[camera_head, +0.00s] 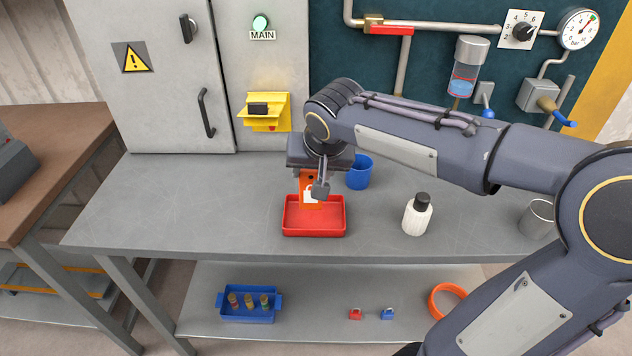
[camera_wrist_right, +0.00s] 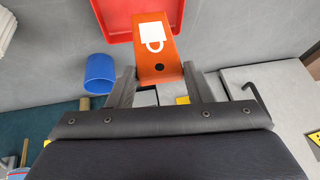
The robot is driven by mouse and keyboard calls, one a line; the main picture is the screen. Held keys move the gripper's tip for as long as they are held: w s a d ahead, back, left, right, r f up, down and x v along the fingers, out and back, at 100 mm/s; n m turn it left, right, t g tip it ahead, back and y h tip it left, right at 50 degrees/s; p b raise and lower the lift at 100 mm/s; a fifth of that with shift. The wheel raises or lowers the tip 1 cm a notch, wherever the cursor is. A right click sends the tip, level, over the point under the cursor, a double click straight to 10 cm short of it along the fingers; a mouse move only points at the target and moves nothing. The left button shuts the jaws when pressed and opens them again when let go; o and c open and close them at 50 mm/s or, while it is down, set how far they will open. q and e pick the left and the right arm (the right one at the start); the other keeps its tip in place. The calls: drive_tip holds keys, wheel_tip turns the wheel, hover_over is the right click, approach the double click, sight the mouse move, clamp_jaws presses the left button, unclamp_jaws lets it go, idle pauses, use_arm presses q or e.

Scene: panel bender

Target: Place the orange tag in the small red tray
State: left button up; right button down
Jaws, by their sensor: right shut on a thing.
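The orange tag (camera_head: 309,187) has a white padlock picture and a dark hole near one end. My right gripper (camera_head: 320,186) is shut on the tag at its hole end, and the tag hangs down from it. In the right wrist view the tag (camera_wrist_right: 157,50) sits between the two fingers (camera_wrist_right: 157,82). The small red tray (camera_head: 314,229) stands on the grey workbench, and the tag's lower end overlaps it in the picture. The red tray (camera_wrist_right: 108,12) also shows at the top of the right wrist view. I cannot tell whether the tag touches its floor. My left gripper is not in view.
A blue cup (camera_head: 360,174) stands just behind the tray to the right. A white bottle with a black cap (camera_head: 417,217) and a metal cup (camera_head: 538,218) stand further right. A yellow box (camera_head: 264,112) is on the cabinet behind. The bench left of the tray is clear.

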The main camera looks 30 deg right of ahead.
sight(316, 208)
drive_tip(key=shift+w+d+f, duration=0.2)
drive_tip(key=shift+d+f, duration=0.2)
drive_tip(key=shift+f, duration=0.15)
drive_tip(key=shift+w+d+f, duration=0.15)
drive_tip(key=shift+f, duration=1.7)
drive_tip(key=c, duration=0.7)
unclamp_jaws()
